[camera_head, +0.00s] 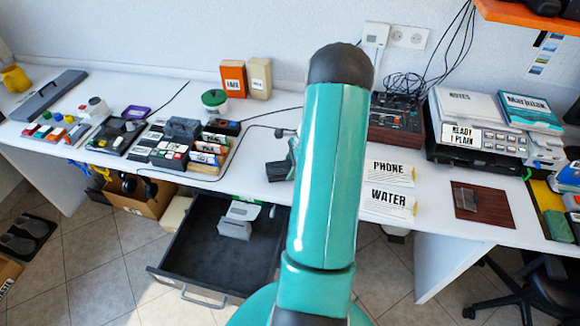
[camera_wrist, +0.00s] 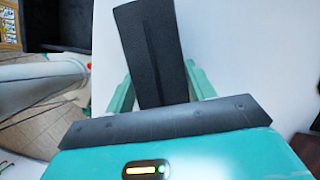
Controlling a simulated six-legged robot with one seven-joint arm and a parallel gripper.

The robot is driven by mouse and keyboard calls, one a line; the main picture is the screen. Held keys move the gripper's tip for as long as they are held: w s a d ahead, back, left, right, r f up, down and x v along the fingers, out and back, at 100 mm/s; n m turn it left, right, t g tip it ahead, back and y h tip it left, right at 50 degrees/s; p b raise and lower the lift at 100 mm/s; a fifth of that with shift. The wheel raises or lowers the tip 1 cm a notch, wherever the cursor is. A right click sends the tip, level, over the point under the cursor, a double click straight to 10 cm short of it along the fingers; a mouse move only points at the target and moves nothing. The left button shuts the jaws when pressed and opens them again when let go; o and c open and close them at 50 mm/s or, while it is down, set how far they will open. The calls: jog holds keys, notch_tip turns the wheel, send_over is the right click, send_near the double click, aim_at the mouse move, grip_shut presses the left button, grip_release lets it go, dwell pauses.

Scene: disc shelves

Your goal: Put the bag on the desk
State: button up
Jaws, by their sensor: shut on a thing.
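In the wrist view, my gripper (camera_wrist: 162,88) is shut on a black, flat, oblong thing (camera_wrist: 150,40) with a seam down its middle. It looks like the bag, but its full shape does not show. A teal finger lies on each side of it. The white desk (camera_wrist: 240,50) is behind it; I cannot tell whether they touch. In the head view, my arm hides most of my gripper. A dark piece (camera_head: 280,167) shows just left of the arm, over the desk (camera_head: 340,215).
An open drawer (camera_head: 190,262) juts out below the desk. PHONE (camera_head: 390,172) and WATER (camera_head: 388,202) cards and a brown board (camera_head: 485,204) lie right of my arm. Bins of small boxes (camera_head: 170,150) stand left.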

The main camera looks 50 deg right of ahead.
jog(key=shift+f, duration=0.15)
jog(key=o, duration=1.1)
jog(key=v, duration=1.2)
jog(key=w+a+r+n+h, duration=0.1)
jog(key=w+a+r+n, duration=0.2)
jog(key=a+r+n, duration=0.6)
jog(key=w+a+r+n+h, duration=0.15)
jog(key=w+a+r, duration=0.4)
jog(key=a, duration=0.75)
jog(key=shift+s+a+r+n+t+h, duration=0.1)
jog(key=shift+s+a+r+n+t, duration=0.35)
jog(key=shift+s+a+r+n, duration=1.85)
jog(key=shift+s+a+r+n+t+h, duration=0.15)
jog(key=shift+s+a+r+n+t, duration=0.3)
jog(key=shift+s+a+n, duration=3.5)
jog(key=shift+s+a+r+n+t+h, duration=0.3)
jog(key=shift+a+r+n, duration=1.4)
jog(key=shift+a, duration=3.4)
